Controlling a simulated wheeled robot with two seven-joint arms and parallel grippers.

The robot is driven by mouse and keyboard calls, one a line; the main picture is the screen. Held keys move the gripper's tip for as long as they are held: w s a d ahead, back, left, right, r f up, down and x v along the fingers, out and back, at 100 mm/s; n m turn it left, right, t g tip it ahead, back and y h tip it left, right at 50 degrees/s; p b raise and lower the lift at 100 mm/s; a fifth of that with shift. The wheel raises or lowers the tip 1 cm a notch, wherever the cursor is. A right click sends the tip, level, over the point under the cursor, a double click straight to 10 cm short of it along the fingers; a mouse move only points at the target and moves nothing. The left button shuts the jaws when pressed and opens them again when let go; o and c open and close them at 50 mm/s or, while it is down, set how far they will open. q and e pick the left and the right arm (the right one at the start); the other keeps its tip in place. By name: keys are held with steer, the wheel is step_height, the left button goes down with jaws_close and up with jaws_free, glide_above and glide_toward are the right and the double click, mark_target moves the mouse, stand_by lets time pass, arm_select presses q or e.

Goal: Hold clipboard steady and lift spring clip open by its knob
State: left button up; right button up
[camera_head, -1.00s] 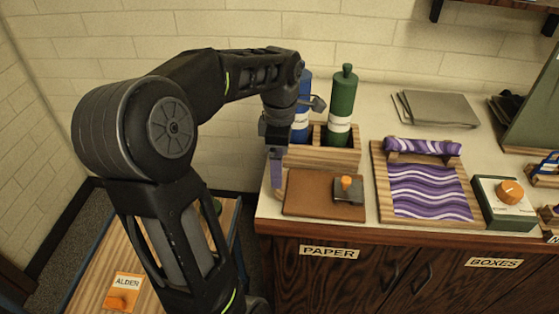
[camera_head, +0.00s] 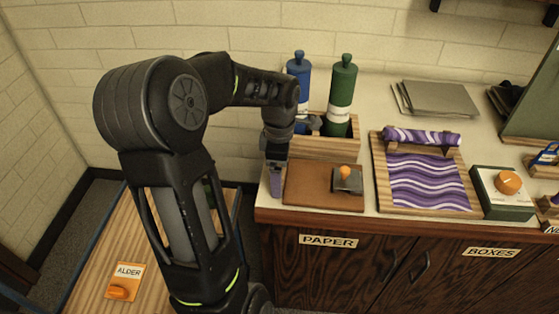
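The brown clipboard (camera_head: 312,192) lies flat on the counter. A dark grey spring clip (camera_head: 352,184) sits at its right side, with an orange knob (camera_head: 344,171) on top; the clip looks closed. My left gripper (camera_head: 276,186) points down at the clipboard's left edge, close beside or touching it; I cannot tell which. Its fingers overlap from this angle, so their opening is unclear. My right gripper is not in view.
A wooden rack (camera_head: 325,147) with a blue bottle (camera_head: 299,75) and a green bottle (camera_head: 341,95) stands behind the clipboard. A purple marbled tray (camera_head: 378,190) and a green box with an orange knob (camera_head: 490,206) are to the right. Grey sheets (camera_head: 437,97) lie at the back.

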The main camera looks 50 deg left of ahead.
arm_select(q)
steer(key=shift+f, duration=0.3)
steer(key=c, duration=1.6)
steer(key=shift+c, duration=0.2)
stand_by(0.7)
